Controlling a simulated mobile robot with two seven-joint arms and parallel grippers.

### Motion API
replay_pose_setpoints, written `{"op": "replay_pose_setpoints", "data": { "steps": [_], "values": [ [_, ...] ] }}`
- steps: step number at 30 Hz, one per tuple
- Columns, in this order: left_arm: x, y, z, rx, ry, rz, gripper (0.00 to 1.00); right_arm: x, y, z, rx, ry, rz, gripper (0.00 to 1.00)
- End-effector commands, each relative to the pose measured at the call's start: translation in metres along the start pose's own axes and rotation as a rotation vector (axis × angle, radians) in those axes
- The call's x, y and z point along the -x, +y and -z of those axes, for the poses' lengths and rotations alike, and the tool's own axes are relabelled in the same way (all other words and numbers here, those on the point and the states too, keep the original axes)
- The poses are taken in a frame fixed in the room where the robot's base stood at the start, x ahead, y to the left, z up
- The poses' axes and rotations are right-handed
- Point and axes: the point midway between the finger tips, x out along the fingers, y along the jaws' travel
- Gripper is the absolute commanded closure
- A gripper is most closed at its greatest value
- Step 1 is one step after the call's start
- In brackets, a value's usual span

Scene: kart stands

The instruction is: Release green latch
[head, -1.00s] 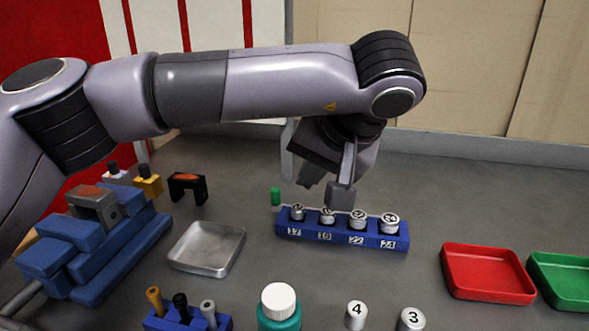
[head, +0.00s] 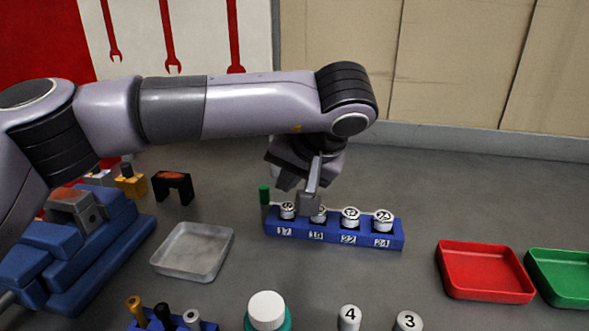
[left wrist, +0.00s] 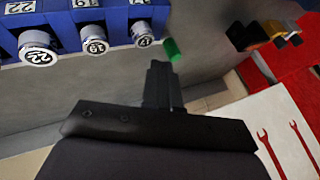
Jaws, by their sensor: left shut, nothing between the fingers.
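The green latch (head: 264,194) is a small upright green cylinder at the left end of the blue socket rack (head: 335,237). The rack holds silver sockets with number labels. My left gripper (head: 308,202) is shut and empty, just behind and above the rack near the second socket from the left, to the right of the latch and apart from it. In the left wrist view the green latch (left wrist: 172,48) shows just beyond the tips of the closed fingers (left wrist: 159,72), with a gap that is hard to judge. My right gripper is out of view.
A metal tray (head: 193,252) lies left of the rack. A red tray (head: 484,270) and a green tray (head: 560,278) stand to the right. A blue stepped fixture (head: 75,250) and a black bracket (head: 172,187) are at left. A bottle (head: 267,312) stands in front.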

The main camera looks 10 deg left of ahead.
Motion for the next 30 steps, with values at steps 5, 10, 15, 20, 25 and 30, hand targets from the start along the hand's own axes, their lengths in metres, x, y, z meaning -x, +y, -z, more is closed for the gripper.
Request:
{"op": "replay_pose_setpoints", "data": {
  "steps": [5, 10, 15, 20, 25, 30],
  "values": [
    [-0.029, 0.0, 0.0, 0.002, -0.002, 0.001, 1.0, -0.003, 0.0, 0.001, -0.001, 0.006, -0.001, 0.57],
    [-0.042, 0.0, 0.0, 0.0, 0.0, 0.0, 1.0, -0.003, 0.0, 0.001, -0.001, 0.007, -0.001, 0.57],
    [-0.044, 0.0, 0.0, 0.0, 0.001, 0.0, 1.0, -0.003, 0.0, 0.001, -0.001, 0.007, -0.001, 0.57],
    [-0.044, 0.0, 0.0, 0.001, 0.001, 0.0, 1.0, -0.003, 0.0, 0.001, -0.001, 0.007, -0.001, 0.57],
    [-0.046, -0.006, 0.0, 0.002, 0.001, 0.001, 1.0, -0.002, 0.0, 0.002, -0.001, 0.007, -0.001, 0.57],
    [-0.054, -0.024, -0.002, 0.002, 0.0, 0.002, 1.0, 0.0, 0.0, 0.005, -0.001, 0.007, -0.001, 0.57]
  ]
}}
